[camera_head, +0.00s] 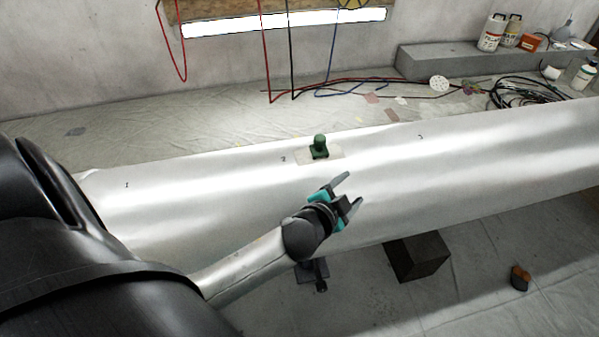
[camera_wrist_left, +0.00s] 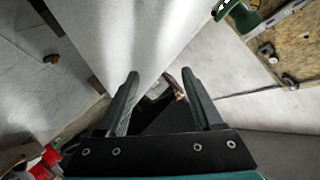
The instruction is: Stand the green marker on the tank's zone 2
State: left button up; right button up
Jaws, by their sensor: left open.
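The long silver tank (camera_head: 220,195) lies across the head view, with small dark figures at intervals along its top. The green marker (camera_head: 320,146) stands upright on a pale patch (camera_head: 333,155) on top of the tank, just right of the figure that looks like 2. My left gripper (camera_head: 352,192) is open and empty, in front of and slightly right of the marker and apart from it. In the left wrist view its fingers (camera_wrist_left: 160,73) are spread with nothing between them. A green part (camera_wrist_left: 240,15) shows there at the upper right; I cannot tell if it is the marker.
Behind the tank lie loose cables (camera_head: 520,92) and a grey ledge (camera_head: 450,58) with bottles. Red, black and blue wires (camera_head: 290,60) hang at the back wall. A dark block (camera_head: 418,257) and a small orange-and-black object (camera_head: 520,277) are on the floor in front.

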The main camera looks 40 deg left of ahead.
pick_arm(q)
jog(key=s+d+f+n+g, duration=0.1)
jog(key=s+f+n+g, duration=0.2)
jog(key=s+f+g, duration=0.2)
jog(key=s+d+f+n+g, duration=0.2)
jog(key=s+f+g, duration=0.3)
jog(key=s+f, duration=0.6)
jog(key=s+n, duration=0.1)
jog(key=s, duration=0.5)
jog(key=shift+s+d+f+g+h, duration=0.15)
jog(key=shift+s+g+h, duration=0.15)
jog(key=shift+h, duration=0.1)
jog(key=shift+w, duration=0.1)
pick_arm(e)
jog(key=shift+d, duration=0.1)
pick_arm(q)
jog(key=s+a+f+y+p, duration=0.1)
jog(key=s+a+f+p, duration=0.6)
jog(key=s, duration=0.5)
notch_tip(320, 180, down, 4)
jog(key=shift+s+a+r+g+p, duration=0.1)
jog(key=shift+s+a+g+p, duration=0.2)
jog(key=shift+p, duration=0.95)
pick_arm(e)
jog(key=s+d+f+h, duration=0.1)
jog(key=s+d+f, duration=0.6)
jog(key=s+f, duration=0.3)
jog(key=shift+s+d+f+g, duration=0.25)
jog(key=shift+s+f+g, duration=0.15)
jog(key=shift+s, duration=0.8)
